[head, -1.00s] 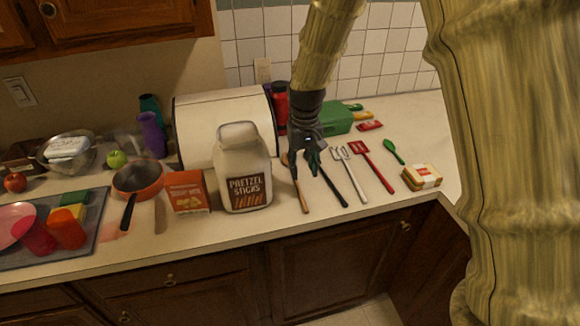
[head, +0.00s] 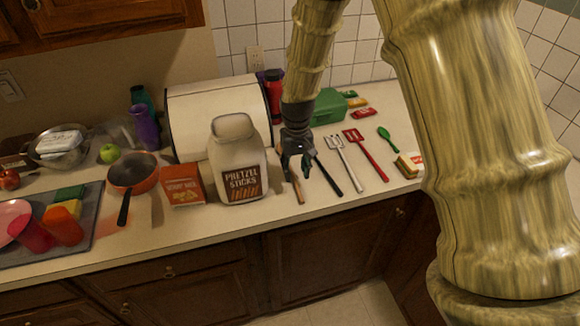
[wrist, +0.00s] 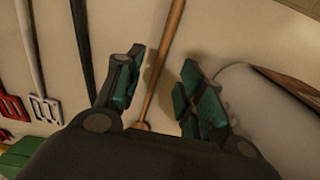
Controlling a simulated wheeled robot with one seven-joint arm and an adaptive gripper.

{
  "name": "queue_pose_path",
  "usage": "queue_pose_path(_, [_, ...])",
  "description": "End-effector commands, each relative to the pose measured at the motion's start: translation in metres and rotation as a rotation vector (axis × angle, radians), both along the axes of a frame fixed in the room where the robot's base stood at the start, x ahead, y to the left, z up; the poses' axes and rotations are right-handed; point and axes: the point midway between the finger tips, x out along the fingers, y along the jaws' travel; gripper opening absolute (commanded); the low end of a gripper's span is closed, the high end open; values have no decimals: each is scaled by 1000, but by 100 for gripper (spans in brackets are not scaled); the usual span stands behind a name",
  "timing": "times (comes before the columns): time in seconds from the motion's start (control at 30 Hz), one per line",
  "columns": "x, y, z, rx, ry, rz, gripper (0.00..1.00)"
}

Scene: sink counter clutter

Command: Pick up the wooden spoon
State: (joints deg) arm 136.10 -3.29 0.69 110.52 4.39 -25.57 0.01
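The wooden spoon (head: 299,192) lies on the counter just right of the pretzel sticks jar. In the head view my gripper (head: 295,172) is over it and hides much of it. In the wrist view its thin brown handle (wrist: 164,70) runs between the two spread fingers of my gripper (wrist: 161,64), with a gap on each side. My gripper is open and empty, pointing down. I cannot tell its exact height above the spoon.
The pretzel sticks jar (head: 238,160) stands close left of my gripper and beside one finger in the wrist view. A black-handled utensil (head: 327,177), a white slotted turner (head: 346,166) and a red one (head: 367,157) lie to the right. The counter's front edge is near.

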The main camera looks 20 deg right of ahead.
Motion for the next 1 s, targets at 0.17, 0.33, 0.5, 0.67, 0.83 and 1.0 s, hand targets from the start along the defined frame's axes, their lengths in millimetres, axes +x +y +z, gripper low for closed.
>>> queue_pose_path(0.17, [-1,0,-15,0,3,0,38])
queue_pose_path(0.33, [-1,0,-31,0,3,1,38])
queue_pose_path(0.5, [-1,0,-40,0,0,1,38])
queue_pose_path(0.67, [-1,0,-42,0,0,0,38])
queue_pose_path(0.83, [-1,0,-42,0,0,0,29])
queue_pose_path(1.0, [-1,0,-42,0,0,0,0])
